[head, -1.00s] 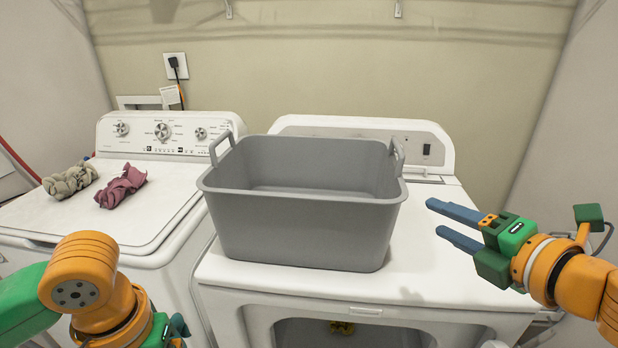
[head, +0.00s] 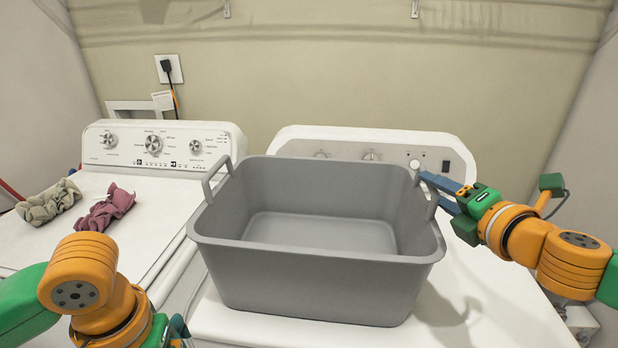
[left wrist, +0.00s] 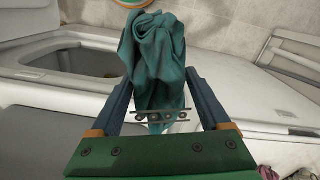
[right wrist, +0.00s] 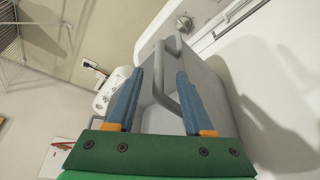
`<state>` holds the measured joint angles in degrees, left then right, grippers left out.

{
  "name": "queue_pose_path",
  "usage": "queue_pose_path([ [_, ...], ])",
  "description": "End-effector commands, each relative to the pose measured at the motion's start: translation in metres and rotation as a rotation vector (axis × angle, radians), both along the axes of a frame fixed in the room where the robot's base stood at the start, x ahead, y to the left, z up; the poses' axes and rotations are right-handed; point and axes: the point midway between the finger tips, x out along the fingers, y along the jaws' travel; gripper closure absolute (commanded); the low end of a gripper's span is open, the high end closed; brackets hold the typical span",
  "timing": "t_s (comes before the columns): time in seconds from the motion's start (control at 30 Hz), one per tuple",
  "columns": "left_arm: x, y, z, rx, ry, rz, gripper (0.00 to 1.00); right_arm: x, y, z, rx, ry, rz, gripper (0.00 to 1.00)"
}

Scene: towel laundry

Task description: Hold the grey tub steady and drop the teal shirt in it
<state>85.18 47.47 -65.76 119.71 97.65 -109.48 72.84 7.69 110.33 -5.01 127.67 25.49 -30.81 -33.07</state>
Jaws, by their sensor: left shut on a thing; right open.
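The grey tub (head: 310,280) stands empty and upright on top of the right-hand machine, with a handle at each end. My right gripper (head: 432,192) is open at the tub's right handle (head: 432,196). In the right wrist view the handle (right wrist: 168,85) lies between the open fingers (right wrist: 155,95). My left gripper (left wrist: 158,100) is shut on the teal shirt (left wrist: 155,60), which hangs bunched between its fingers. In the head view the left gripper is mostly below the bottom edge, and the shirt is hidden there.
A grey-beige cloth (head: 48,202) and a mauve cloth (head: 106,208) lie crumpled on the washer lid (head: 130,235) at left. The machine's control panel (head: 375,150) stands behind the tub. Bare white top (head: 480,300) shows right of the tub.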

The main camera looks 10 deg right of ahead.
Motion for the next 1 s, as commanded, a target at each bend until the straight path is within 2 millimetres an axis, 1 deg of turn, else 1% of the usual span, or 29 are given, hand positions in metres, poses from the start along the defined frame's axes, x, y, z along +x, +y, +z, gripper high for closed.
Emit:
queue_pose_path([
  [0.03, 0.000, 0.000, -0.003, 0.000, 0.000, 0.000, 0.85, 0.004, 0.000, -0.004, -0.004, 0.005, -0.001, 0.48],
  [0.2, 0.000, 0.000, -0.004, 0.000, 0.000, 0.000, 0.85, 0.015, 0.002, -0.006, -0.003, 0.004, 0.003, 0.48],
  [0.53, 0.000, 0.000, -0.004, 0.000, 0.000, 0.000, 0.85, 0.018, 0.003, -0.005, 0.000, 0.001, 0.005, 0.48],
  [0.57, 0.000, 0.000, -0.004, 0.000, 0.000, 0.000, 0.85, 0.018, 0.003, -0.005, 0.000, 0.001, 0.005, 0.50],
  [0.6, 0.000, 0.000, -0.004, 0.000, 0.000, 0.000, 0.85, 0.018, 0.003, -0.005, 0.000, 0.002, 0.005, 0.61],
  [0.67, 0.000, 0.000, -0.004, 0.000, 0.000, 0.000, 0.85, 0.018, 0.003, -0.005, 0.000, 0.002, 0.005, 0.77],
  [0.7, 0.000, 0.000, -0.004, 0.000, 0.000, 0.000, 0.85, 0.018, 0.003, -0.005, 0.000, 0.002, 0.005, 0.88],
  [0.73, 0.000, 0.000, -0.004, 0.000, 0.000, 0.000, 0.85, 0.018, 0.003, -0.005, 0.000, 0.002, 0.005, 0.96],
  [0.77, 0.000, 0.000, -0.004, 0.000, 0.000, 0.000, 0.85, 0.018, 0.003, -0.005, 0.000, 0.001, 0.005, 1.00],
  [1.0, 0.000, 0.000, -0.004, 0.000, 0.000, 0.000, 0.85, 0.018, 0.003, -0.005, 0.000, 0.002, 0.005, 1.00],
])
